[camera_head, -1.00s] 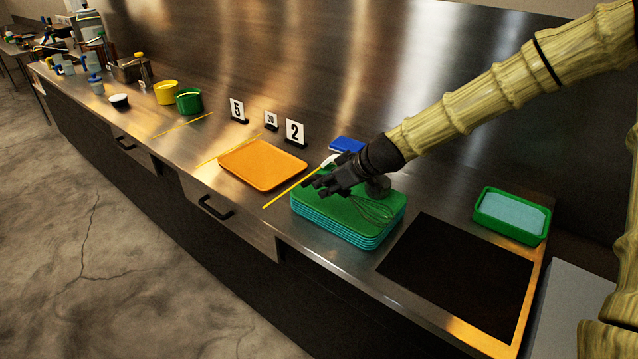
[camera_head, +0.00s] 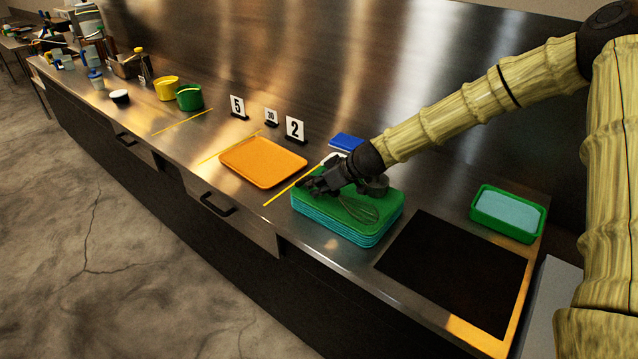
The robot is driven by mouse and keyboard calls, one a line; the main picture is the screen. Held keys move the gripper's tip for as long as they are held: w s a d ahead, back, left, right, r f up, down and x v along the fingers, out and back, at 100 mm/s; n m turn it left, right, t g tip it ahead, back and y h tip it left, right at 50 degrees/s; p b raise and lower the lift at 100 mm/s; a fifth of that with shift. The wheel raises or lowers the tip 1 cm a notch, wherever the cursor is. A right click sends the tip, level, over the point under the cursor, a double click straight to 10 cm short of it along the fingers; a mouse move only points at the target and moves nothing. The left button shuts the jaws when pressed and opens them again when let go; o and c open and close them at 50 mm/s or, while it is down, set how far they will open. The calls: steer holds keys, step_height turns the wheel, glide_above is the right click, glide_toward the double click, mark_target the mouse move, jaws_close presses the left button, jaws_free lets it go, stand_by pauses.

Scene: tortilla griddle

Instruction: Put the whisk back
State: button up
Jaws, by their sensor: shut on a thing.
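My gripper (camera_head: 316,186) is over the left part of a stack of green and teal trays (camera_head: 345,232). It is shut on the whisk (camera_head: 358,209), whose wire loops stick out to the right over the top green tray. The whisk's handle is hidden by my fingers. I cannot tell whether the wires touch the tray or hang just above it. A small round grey thing (camera_head: 377,186) shows behind my wrist, at the back edge of the stack.
An orange tray (camera_head: 262,163) lies left of the stack, with number signs (camera_head: 295,129) behind it. A blue item (camera_head: 346,142) and a white rounded thing (camera_head: 334,158) sit behind my gripper. A dark flat plate (camera_head: 455,268) and a green bin (camera_head: 507,213) are at right.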

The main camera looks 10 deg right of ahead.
steer(key=shift+f, duration=0.1)
steer(key=shift+f, duration=0.1)
steer(key=o, duration=1)
steer(key=shift+c, duration=0.2)
steer(key=shift+r, duration=0.2)
steer(key=shift+b+v, duration=1.25)
steer(key=shift+v, duration=4.7)
